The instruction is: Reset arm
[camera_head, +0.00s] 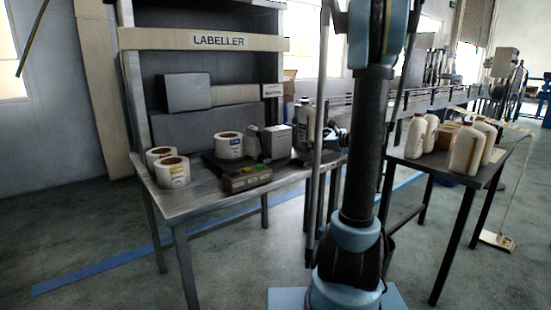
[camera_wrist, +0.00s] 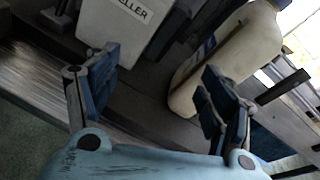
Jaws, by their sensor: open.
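My gripper (camera_wrist: 160,95) is open in the wrist view, its two blue-padded fingers wide apart with nothing held between them. A cream bottle (camera_wrist: 225,55) stands beyond the right finger, which covers part of its lower side; I cannot tell whether they touch. In the head view, a bottle (camera_head: 305,126) stands at the right end of the labeller table (camera_head: 190,205), close to the left of my gripper (camera_head: 332,137), which is small and partly hidden there. A pale labeller box (camera_wrist: 122,25) shows beyond the fingers in the wrist view.
The labeller table holds several label rolls (camera_head: 229,145) and a small machine (camera_head: 243,178). Several white bottles (camera_head: 467,150) and a brown box (camera_head: 447,136) stand on the right table (camera_head: 421,168). A conveyor (camera_head: 420,98) runs behind. Open floor (camera_head: 110,280) lies at the front left.

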